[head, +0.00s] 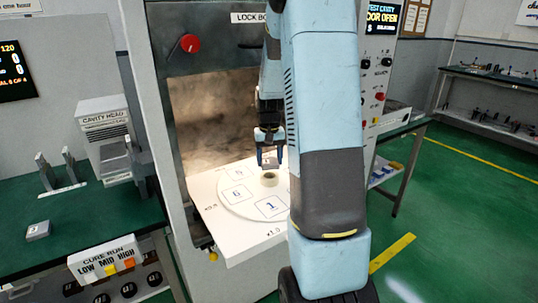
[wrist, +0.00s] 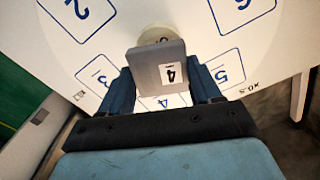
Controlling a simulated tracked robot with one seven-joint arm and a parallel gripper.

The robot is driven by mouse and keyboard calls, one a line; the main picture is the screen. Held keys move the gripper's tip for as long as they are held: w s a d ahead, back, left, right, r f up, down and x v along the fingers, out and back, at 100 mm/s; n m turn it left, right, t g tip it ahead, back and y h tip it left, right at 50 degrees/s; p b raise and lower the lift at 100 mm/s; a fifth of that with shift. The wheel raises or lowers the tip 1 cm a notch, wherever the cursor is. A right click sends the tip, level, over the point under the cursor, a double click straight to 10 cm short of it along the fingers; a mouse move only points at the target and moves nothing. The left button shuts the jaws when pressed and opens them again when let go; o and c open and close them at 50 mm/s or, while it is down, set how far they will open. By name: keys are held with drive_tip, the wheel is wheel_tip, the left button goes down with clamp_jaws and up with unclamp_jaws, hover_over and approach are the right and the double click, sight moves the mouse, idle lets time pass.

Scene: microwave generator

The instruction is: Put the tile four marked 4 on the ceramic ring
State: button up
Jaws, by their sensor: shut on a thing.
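My gripper (head: 270,158) is shut on the grey square tile four (wrist: 148,75), whose white label with a 4 shows in the wrist view. The tile is held between the two blue fingers. The cream ceramic ring (head: 269,180) lies on the numbered round plate, just below the gripper in the head view. In the wrist view the ring (wrist: 155,34) is partly hidden behind the tile. The tile appears above the ring; I cannot tell whether they touch.
The round plate (head: 238,206) bears numbered squares and sits on a white shelf (head: 235,245) at the open cavity. A grey block (head: 38,231) lies on the green bench at left, near upright posts. My arm hides the plate's right side.

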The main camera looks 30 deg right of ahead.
drive_tip(key=shift+f, duration=1.7)
drive_tip(key=shift+s+f, duration=0.1)
drive_tip(key=shift+f, duration=0.1)
drive_tip(key=o, duration=1.4)
drive_tip(key=shift+r, duration=3.5)
drive_tip(key=shift+s, duration=0.1)
